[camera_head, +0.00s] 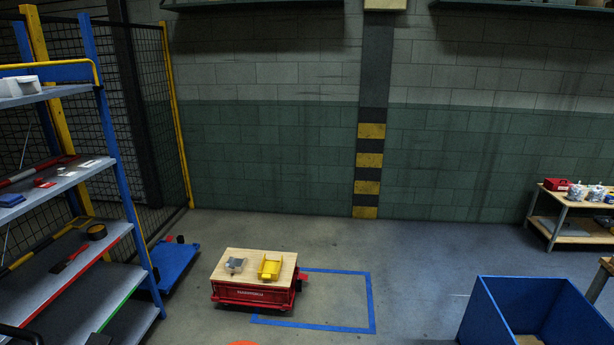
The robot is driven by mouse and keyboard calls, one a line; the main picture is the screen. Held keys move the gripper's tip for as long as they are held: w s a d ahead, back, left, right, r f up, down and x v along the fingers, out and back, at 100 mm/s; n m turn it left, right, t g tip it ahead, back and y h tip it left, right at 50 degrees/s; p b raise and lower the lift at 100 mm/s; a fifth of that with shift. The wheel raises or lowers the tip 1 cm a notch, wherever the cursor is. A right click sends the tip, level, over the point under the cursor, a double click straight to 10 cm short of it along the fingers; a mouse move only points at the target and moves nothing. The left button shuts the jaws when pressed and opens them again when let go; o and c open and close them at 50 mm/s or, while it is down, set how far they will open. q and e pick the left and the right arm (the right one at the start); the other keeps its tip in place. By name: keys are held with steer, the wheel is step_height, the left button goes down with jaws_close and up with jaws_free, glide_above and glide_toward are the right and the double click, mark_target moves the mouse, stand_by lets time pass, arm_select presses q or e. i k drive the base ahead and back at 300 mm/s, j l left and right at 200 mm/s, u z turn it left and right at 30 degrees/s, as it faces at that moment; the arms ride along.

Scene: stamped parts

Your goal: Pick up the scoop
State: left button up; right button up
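A yellow open-topped piece (270,267), shaped like a scoop or small bin, lies on the wooden top of a red cart (252,295). A smaller grey piece (235,265) lies to its left on the same top, apart from it. Both are small in view, and I cannot tell for sure which one is the scoop. Neither of my grippers shows in the head view.
A blue shelving rack (92,165) with several small items stands at left. The taped floor rectangle (372,300) is mostly clear.

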mark_target(234, 262)
steer(key=i+u, duration=0.1)
steer(key=i, duration=0.5)
steer(key=i+l+u, duration=0.1)
steer(key=i, duration=0.45)
steer(key=i+l+u, duration=0.1)
steer(key=i, duration=0.5)
steer(key=l, duration=0.15)
